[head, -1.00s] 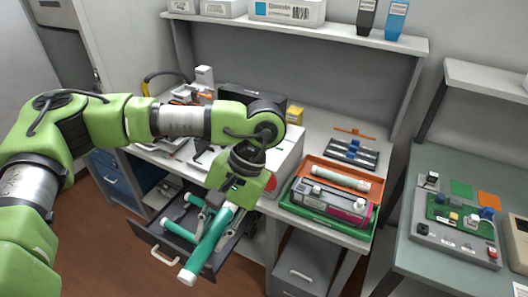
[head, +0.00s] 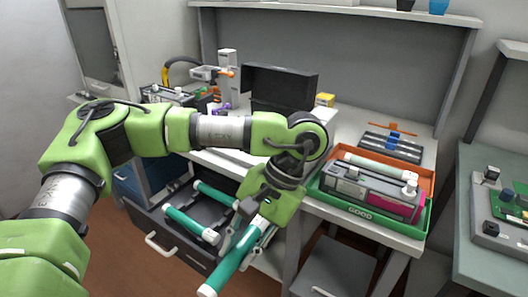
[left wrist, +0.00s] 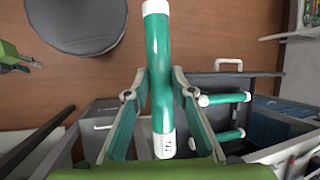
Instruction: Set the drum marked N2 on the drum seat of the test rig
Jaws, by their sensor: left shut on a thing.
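My left gripper (head: 248,236) is shut on a green drum (head: 232,262) with white ends. It holds the drum tilted in the air, to the right of the open drawer. In the left wrist view the drum (left wrist: 160,70) passes between the two fingers, and its near white end bears a small label, sideways and hard to read. Two similar green drums (head: 190,224) and (head: 216,195) lie in the drawer (head: 172,246). I cannot tell for sure which device is the test rig. A green part at the left of the left wrist view may be my right gripper (left wrist: 24,60).
The workbench holds a dark open case (head: 280,86), a white stand with an orange part (head: 228,72) and a dark rack with blue clips (head: 391,147). A green tray (head: 345,208) with a grey and magenta cartridge (head: 372,190) stands at its front right. Another table (head: 480,165) is at right.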

